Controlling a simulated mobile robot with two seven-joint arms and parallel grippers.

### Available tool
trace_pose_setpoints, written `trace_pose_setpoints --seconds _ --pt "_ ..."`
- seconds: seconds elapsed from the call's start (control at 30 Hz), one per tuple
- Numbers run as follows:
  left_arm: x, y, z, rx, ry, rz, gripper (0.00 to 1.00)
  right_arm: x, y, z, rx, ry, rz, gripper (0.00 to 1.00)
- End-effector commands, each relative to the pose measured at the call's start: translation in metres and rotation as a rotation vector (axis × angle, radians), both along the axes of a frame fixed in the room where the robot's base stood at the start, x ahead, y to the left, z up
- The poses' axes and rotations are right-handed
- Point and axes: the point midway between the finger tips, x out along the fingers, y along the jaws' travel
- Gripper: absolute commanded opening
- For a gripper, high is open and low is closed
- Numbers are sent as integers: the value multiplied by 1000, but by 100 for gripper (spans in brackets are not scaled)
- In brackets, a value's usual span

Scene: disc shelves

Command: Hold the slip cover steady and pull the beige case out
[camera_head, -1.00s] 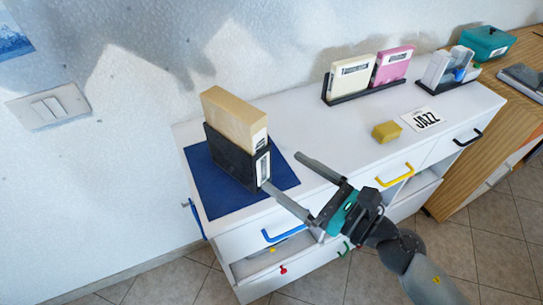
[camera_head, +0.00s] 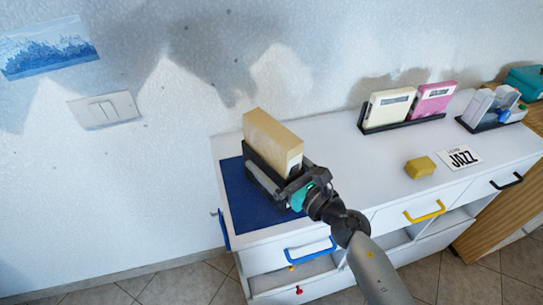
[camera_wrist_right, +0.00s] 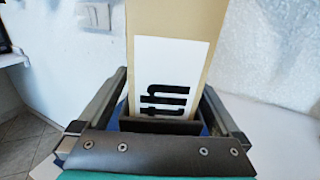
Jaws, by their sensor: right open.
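The beige case (camera_head: 273,138) stands upright in the black slip cover (camera_head: 259,163), its upper part sticking out at the top. The cover stands on a blue mat (camera_head: 240,203) at the left end of the white cabinet. My right gripper (camera_head: 270,168) is at the cover's near end, with its jaws apart. In the right wrist view my open fingers (camera_wrist_right: 165,82) lie on both sides of the cover (camera_wrist_right: 160,126) and case (camera_wrist_right: 178,25); I cannot tell whether they touch. The case's white label faces that camera. My gripper hides part of the cover. My left gripper is not in view.
A black rack (camera_head: 405,124) with a cream case (camera_head: 388,108) and a pink case (camera_head: 433,100) stands at the back. A yellow block (camera_head: 420,167) and a JAZZ card (camera_head: 460,158) lie to the right. The wall is close behind; the cabinet top's middle is clear.

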Motion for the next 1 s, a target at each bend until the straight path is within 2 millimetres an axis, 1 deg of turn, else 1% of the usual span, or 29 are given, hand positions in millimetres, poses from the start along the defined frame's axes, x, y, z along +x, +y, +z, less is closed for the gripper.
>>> trace_pose_setpoints --seconds 0.13,0.37,0.47,1.0 --pt "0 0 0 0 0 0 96 4 4 0 1 1 1 100" --pt "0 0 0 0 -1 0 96 4 4 0 0 0 1 100" --pt "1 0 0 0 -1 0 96 4 4 0 0 0 0 90" --pt "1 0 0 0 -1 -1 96 4 4 0 0 0 0 29"
